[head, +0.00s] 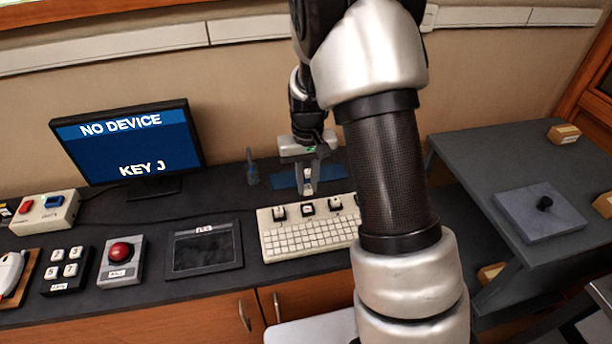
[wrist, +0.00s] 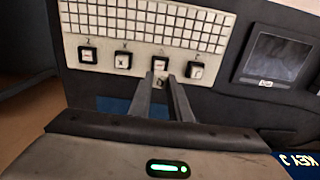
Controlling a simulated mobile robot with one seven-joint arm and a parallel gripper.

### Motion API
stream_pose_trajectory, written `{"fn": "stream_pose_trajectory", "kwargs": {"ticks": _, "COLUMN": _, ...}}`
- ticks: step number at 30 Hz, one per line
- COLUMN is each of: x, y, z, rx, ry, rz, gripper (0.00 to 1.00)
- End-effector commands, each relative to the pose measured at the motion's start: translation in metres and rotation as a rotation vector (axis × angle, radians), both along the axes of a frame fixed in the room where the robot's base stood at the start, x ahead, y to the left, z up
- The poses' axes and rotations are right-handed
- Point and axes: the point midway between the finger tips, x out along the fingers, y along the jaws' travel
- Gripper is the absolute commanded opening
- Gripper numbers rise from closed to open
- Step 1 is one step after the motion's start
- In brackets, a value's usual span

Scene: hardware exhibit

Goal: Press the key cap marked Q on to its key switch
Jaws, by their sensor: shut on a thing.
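My gripper (head: 307,190) is shut on a small white key cap (head: 308,174), which also shows between the fingertips in the wrist view (wrist: 161,76). No letter on this cap can be read. The white keyboard (head: 310,239) lies just in front of and below the gripper. Along its edge nearest the gripper is a row of black square key switch stations. The station (wrist: 160,62) nearest the fingertips shows some red; its neighbours (wrist: 196,70) and (wrist: 122,62) show white tops. Their labels are too small to read surely. The held cap appears apart from the stations.
A monitor (head: 128,145) reads "NO DEVICE" and "KEY J". A dark tablet (head: 203,249), a red button box (head: 121,261) and a block of white keys (head: 67,270) stand left of the keyboard. A blue mat (head: 283,181) lies behind it. A grey side table (head: 480,150) is at right.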

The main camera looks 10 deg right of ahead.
Motion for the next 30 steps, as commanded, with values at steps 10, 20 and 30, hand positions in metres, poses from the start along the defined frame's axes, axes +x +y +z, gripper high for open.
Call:
{"fn": "stream_pose_trajectory", "kwargs": {"ticks": 10, "x": 0.000, "y": 0.000, "z": -0.026, "rx": 0.000, "ry": 0.002, "rz": 0.001, "gripper": 0.00}}
{"fn": "stream_pose_trajectory", "kwargs": {"ticks": 20, "x": 0.000, "y": 0.000, "z": -0.056, "rx": 0.000, "ry": 0.001, "rz": 0.000, "gripper": 0.00}}
{"fn": "stream_pose_trajectory", "kwargs": {"ticks": 30, "x": 0.000, "y": 0.000, "z": -0.060, "rx": 0.000, "ry": 0.001, "rz": 0.000, "gripper": 0.00}}
